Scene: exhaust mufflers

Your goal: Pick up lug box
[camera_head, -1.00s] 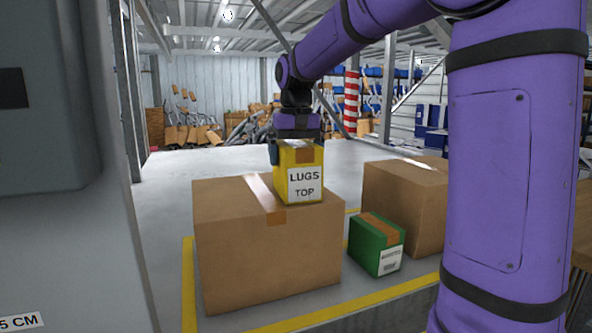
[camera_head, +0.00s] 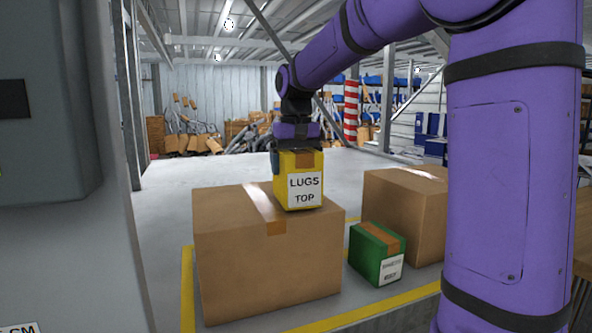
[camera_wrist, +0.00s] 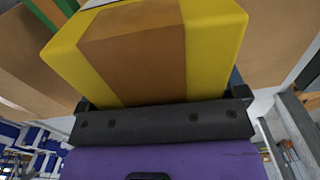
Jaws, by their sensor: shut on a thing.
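The lug box (camera_head: 283,192) is yellow with a brown tape strip and a white label reading "LUGS TOP". It is upright in the head view, in front of and over the top of a large brown carton (camera_head: 265,260); I cannot tell whether it touches the carton. My gripper (camera_head: 298,150) is above the lug box and shut on it, pointing down. In the wrist view the lug box (camera_wrist: 215,50) fills the space between the dark fingers of my gripper (camera_wrist: 165,105). The far finger is mostly hidden.
A green box (camera_head: 375,255) with a white label stands right of the large carton. Another brown carton (camera_head: 400,205) is behind it. Yellow floor lines (camera_head: 187,290) border them. A grey cabinet (camera_head: 60,200) fills the left side. Open floor lies behind.

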